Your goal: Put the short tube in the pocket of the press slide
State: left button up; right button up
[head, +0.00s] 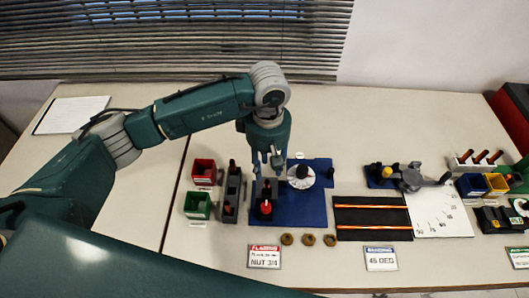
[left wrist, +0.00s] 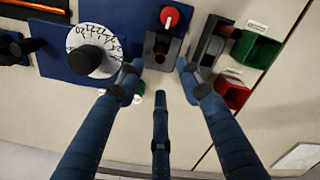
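My left gripper (head: 268,165) hangs over the back of the blue base plate (head: 290,213). Its fingers (left wrist: 160,80) are spread apart, with nothing visible between them. The press (head: 266,207), a dark block with a red knob, stands in front of it; in the left wrist view its red knob (left wrist: 169,17) is at the top. Its slide (left wrist: 160,50) lies just beyond the fingertips and shows brown inside; I cannot tell if that is a tube or the bare pocket. A dark rack (head: 231,190) left of the press holds dark, orange-marked pieces. I cannot identify the short tube with certainty.
A white dial (head: 301,177) with a black knob is right of the gripper. Red (head: 203,171) and green (head: 197,204) bins stand left of the rack. Brass-coloured nuts (head: 308,240) lie in front. A black striped mat (head: 372,218) is to the right.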

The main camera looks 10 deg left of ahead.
aim_at(267, 182)
pick_arm(q)
notch_tip(267, 182, down, 8)
jog(key=shift+f+p, duration=0.25)
jog(key=shift+p, duration=1)
jog(key=shift+f, duration=0.2)
pick_arm(e)
jog(key=r, duration=0.1)
jog(key=w+r, duration=0.1)
jog(key=r, duration=0.1)
jog(key=shift+a, duration=0.15)
jog(key=shift+a, duration=0.1)
pick_arm(q)
jog(key=c, duration=0.9)
grip_shut()
pick_arm(e)
jog(key=shift+s+a, duration=0.1)
jog(key=shift+s, duration=0.05)
pick_arm(q)
jog(key=shift+s, duration=0.2)
pick_arm(e)
jog(key=shift+d+f, duration=0.25)
jog(key=shift+d, duration=0.1)
